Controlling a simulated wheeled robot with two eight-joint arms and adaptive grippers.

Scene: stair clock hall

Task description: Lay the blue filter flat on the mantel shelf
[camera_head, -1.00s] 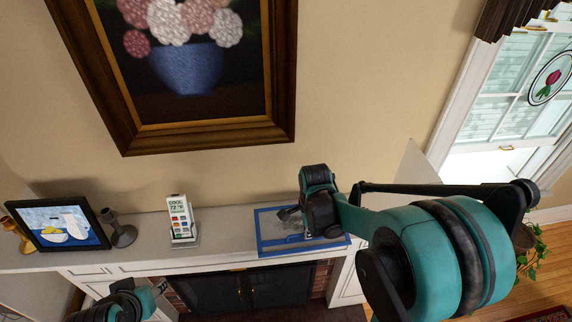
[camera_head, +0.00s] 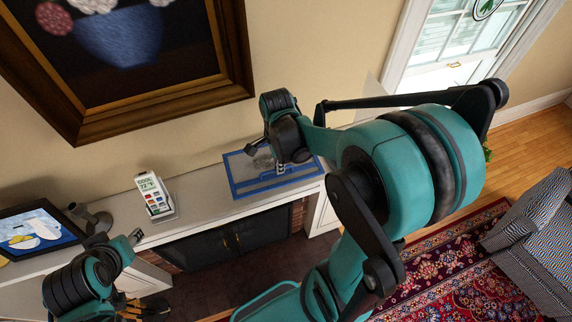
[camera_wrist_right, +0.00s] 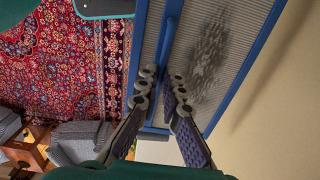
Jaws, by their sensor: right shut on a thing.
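The blue filter (camera_head: 236,190) has a blue frame and a grey mesh with a dark smudge. It looks roughly level at the right part of the white mantel shelf (camera_head: 205,208); I cannot tell whether it rests on the shelf or hovers just above. In the right wrist view, the filter (camera_wrist_right: 245,63) fills the top middle. My right gripper (camera_head: 280,168) is shut on the filter's blue bar, its fingers (camera_wrist_right: 164,82) on either side. My left gripper (camera_head: 133,238) is by the shelf's front edge, left of the filter; its jaws are too small to read.
A white remote-like device (camera_head: 153,192) stands in a holder left of the filter. A framed picture (camera_head: 35,232) and a grey candlestick (camera_head: 92,218) stand farther left. A large framed painting (camera_head: 120,75) hangs above. A fireplace (camera_head: 225,245) lies below the shelf.

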